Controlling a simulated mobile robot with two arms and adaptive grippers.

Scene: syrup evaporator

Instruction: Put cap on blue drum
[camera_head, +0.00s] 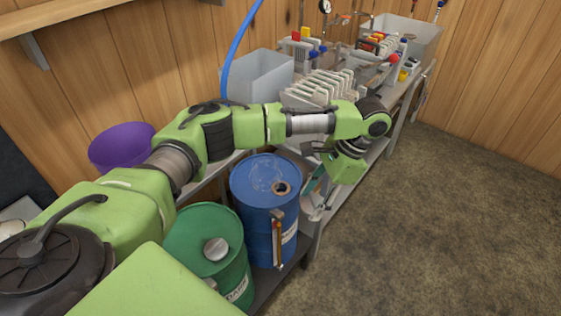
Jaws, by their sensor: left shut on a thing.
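The blue drum (262,212) stands upright below my left arm. Its top has an open, dark bung hole (281,187) near the right front edge, with no cap on it. My left gripper (314,150) is beyond and to the right of the drum, above its top. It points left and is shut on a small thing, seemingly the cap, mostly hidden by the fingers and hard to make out. The green drum (205,240) to the front left has a grey round cap (215,249) on its top. My right gripper is out of view.
A workbench (402,92) along the wall holds a grey bin (258,75), filter plates (325,88) and small bottles. A purple bowl (122,147) is at the left. A tool hangs on the blue drum's front (277,240). The floor (430,220) at right is clear.

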